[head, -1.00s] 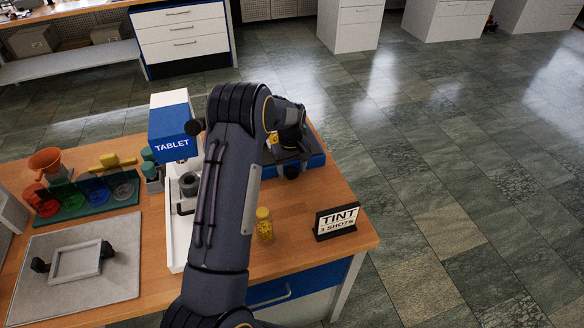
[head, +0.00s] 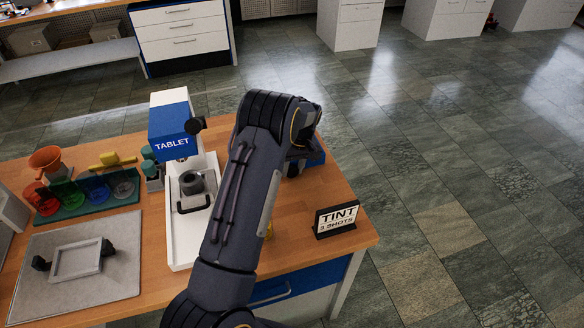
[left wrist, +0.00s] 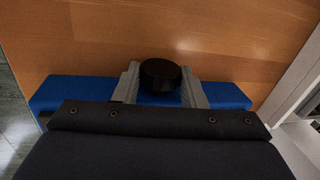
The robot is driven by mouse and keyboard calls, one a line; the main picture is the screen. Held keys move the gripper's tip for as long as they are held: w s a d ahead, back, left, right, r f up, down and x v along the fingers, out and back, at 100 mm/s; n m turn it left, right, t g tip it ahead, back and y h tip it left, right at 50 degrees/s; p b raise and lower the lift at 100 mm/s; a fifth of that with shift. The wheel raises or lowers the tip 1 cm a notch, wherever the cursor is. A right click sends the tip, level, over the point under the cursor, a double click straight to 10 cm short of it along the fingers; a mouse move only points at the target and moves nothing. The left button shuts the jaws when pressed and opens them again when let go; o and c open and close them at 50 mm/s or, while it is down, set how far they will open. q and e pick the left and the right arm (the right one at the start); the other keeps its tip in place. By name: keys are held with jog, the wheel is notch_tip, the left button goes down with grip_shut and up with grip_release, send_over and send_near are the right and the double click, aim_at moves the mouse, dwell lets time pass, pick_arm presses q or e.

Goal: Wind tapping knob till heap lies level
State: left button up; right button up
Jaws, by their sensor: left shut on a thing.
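My left gripper (left wrist: 160,82) is shut on a round black knob (left wrist: 160,70), with one grey finger on each side of it in the left wrist view. The knob sits at the side of a blue base (left wrist: 225,94) on the wooden bench. In the head view the blue base (head: 316,158) shows only in part behind my left forearm, and the gripper itself is hidden there. No heap can be seen in either view. My right gripper is not in view.
The blue and white TABLET press (head: 172,130) stands left of my arm on a white tray (head: 178,250). A TINT sign (head: 337,219) stands at the bench's right edge. Coloured dishes (head: 92,190) and a grey plate (head: 112,283) are further left.

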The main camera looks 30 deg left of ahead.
pick_arm(q)
jog(key=shift+w+g+y, duration=0.1)
jog(key=shift+g+y, duration=0.5)
jog(key=shift+g, duration=0.1)
jog(key=shift+d, duration=0.1)
jog(key=o, duration=1)
jog(key=shift+r, duration=0.1)
jog(key=shift+w+d+r+b, duration=0.1)
jog(key=shift+w+r+b, duration=0.05)
jog(key=shift+r+b, duration=0.2)
jog(key=b+v, duration=0.1)
jog(key=v, duration=0.5)
jog(key=shift+d+r, duration=0.1)
jog(key=shift+r, duration=0.3)
